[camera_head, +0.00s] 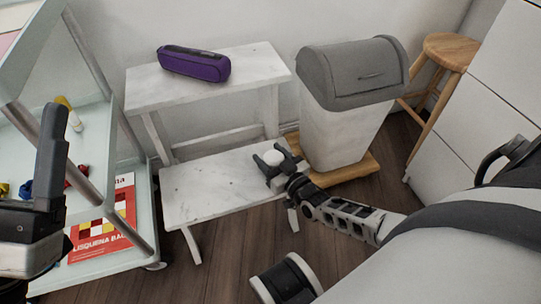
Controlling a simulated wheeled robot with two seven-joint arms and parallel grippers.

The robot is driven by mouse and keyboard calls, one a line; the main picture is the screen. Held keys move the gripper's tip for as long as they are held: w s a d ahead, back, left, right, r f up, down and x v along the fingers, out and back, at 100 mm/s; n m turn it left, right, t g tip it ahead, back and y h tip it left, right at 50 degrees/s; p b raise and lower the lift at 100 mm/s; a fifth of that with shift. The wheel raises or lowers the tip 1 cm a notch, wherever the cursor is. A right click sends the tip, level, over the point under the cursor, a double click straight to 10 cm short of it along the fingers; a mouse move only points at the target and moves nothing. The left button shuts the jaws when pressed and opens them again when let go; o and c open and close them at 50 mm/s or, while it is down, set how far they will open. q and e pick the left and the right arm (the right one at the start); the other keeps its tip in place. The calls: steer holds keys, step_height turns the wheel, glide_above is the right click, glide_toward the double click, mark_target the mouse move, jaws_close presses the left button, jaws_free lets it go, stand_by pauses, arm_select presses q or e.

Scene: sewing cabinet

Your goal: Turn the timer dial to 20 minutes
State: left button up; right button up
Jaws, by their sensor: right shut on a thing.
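The timer dial (274,158) is a small, pale round piece at the right end of the low white marbled step (215,185). My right gripper (269,153) comes in from the lower right, with its two dark fingers on either side of the dial, shut on it. The dial's markings are too small to read, so its setting does not show. My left gripper (50,150) is at the left edge, with one dark upright finger seen clearly; its opening cannot be judged.
A purple case (194,64) lies on the upper white shelf (250,57). A grey-lidded white bin (345,128) stands just right of the step on a wooden base. A wooden stool (450,50) is behind it. A pale cart (125,235) with a red booklet (105,222) stands left.

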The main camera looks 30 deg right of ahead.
steer(key=shift+m+h+p, duration=0.3)
steer(key=shift+h, duration=0.2)
steer(key=o, duration=1)
arm_select(q)
steer(key=shift+w+a+f+n+y, duration=0.1)
steer(key=shift+w+f+n+y, duration=0.2)
steer(key=shift+f+n+y, duration=0.45)
steer(key=shift+r, duration=0.35)
